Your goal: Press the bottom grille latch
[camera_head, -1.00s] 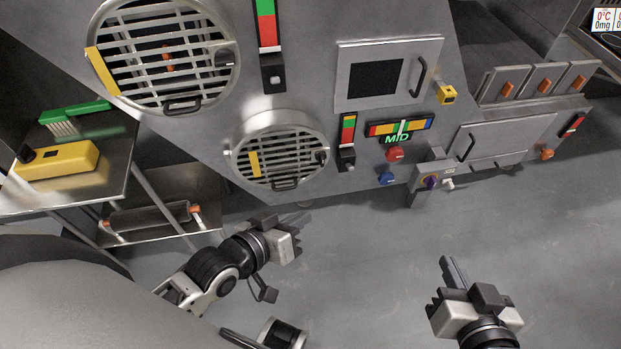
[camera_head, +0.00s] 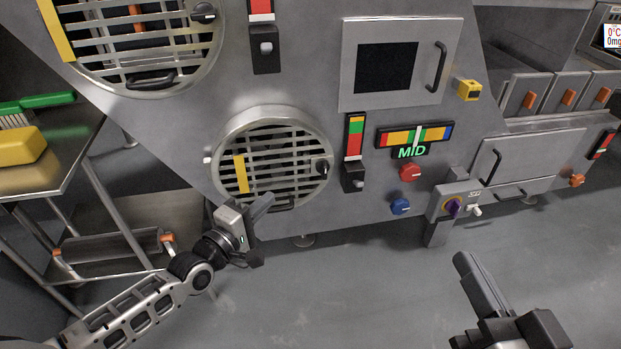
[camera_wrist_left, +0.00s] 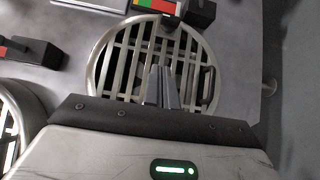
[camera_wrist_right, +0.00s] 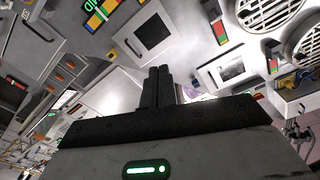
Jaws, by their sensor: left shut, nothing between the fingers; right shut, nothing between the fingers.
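The bottom grille (camera_head: 270,160) is a round, slatted cover with a metal rim low on the machine's panel. Its dark latch (camera_head: 322,167) is a small knob at the right edge of the slats. My left gripper (camera_head: 268,200) is shut and empty, in front of the grille's lower rim, left of and below the latch. The left wrist view shows the shut fingers (camera_wrist_left: 163,75) pointing at the grille (camera_wrist_left: 125,62). My right gripper (camera_head: 462,260) is shut and empty over the floor at the lower right; its fingers (camera_wrist_right: 158,75) show in its wrist view.
An upper grille (camera_head: 140,40) is above left. A slider (camera_head: 354,150), red knob (camera_head: 410,172), blue knob (camera_head: 401,206) and switch box (camera_head: 455,203) are right of the bottom grille. A shelf cart (camera_head: 95,165) stands at left. The floor (camera_head: 350,290) in front is clear.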

